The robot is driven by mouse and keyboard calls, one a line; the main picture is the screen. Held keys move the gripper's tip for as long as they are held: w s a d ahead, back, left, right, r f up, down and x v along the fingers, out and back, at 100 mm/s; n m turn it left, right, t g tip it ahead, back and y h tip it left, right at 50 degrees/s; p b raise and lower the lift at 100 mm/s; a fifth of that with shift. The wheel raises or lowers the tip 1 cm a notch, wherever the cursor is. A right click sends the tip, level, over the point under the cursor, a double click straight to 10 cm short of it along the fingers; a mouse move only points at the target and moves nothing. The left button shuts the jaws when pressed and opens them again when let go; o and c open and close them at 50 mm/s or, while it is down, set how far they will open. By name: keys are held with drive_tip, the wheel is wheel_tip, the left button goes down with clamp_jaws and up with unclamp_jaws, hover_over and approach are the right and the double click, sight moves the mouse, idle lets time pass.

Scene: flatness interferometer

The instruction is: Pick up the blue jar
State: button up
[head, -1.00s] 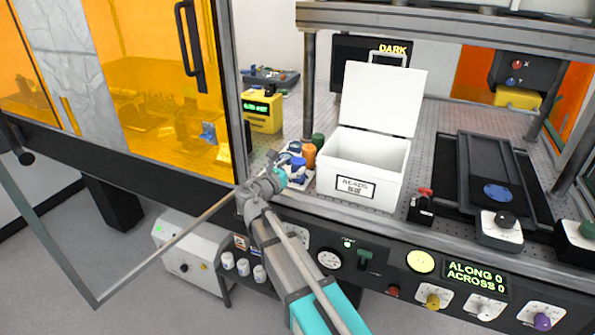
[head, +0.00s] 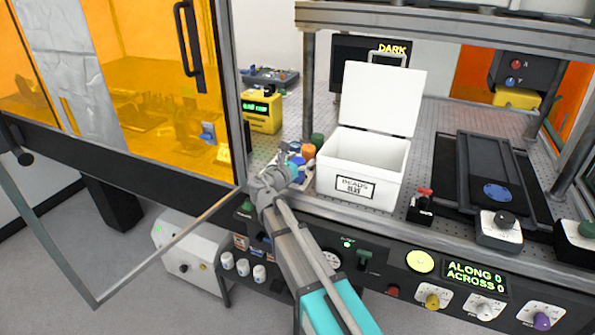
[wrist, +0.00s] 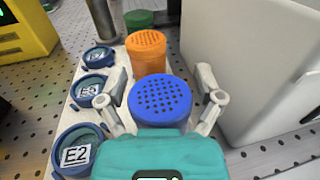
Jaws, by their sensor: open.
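The blue jar (wrist: 160,99) has a round perforated lid and stands upright at the near end of a row of jars in the wrist view. My gripper (wrist: 165,100) is open, with one finger on each side of the blue jar. I cannot tell whether either finger touches it. The jar's lower body is hidden by the teal gripper body. In the head view, the blue jar (head: 298,172) is partly hidden by my gripper (head: 290,164).
An orange jar (wrist: 147,50) and a green jar (wrist: 139,19) stand behind it. Several labelled round blue-rimmed pieces (wrist: 88,88) lie to the left. The white beads box (head: 360,180) stands close on the right. A yellow device (head: 262,112) stands at the back left.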

drive_tip(key=c, duration=1)
drive_tip(key=shift+r, duration=0.15)
drive_tip(key=shift+c, duration=0.3)
drive_tip(key=shift+r+p, duration=0.2)
drive_tip(key=shift+p, duration=0.15)
drive_tip(key=shift+c, duration=0.5)
wheel_tip(320, 180, up, 9)
drive_tip(key=p, duration=0.9)
drive_tip(key=shift+r, duration=0.15)
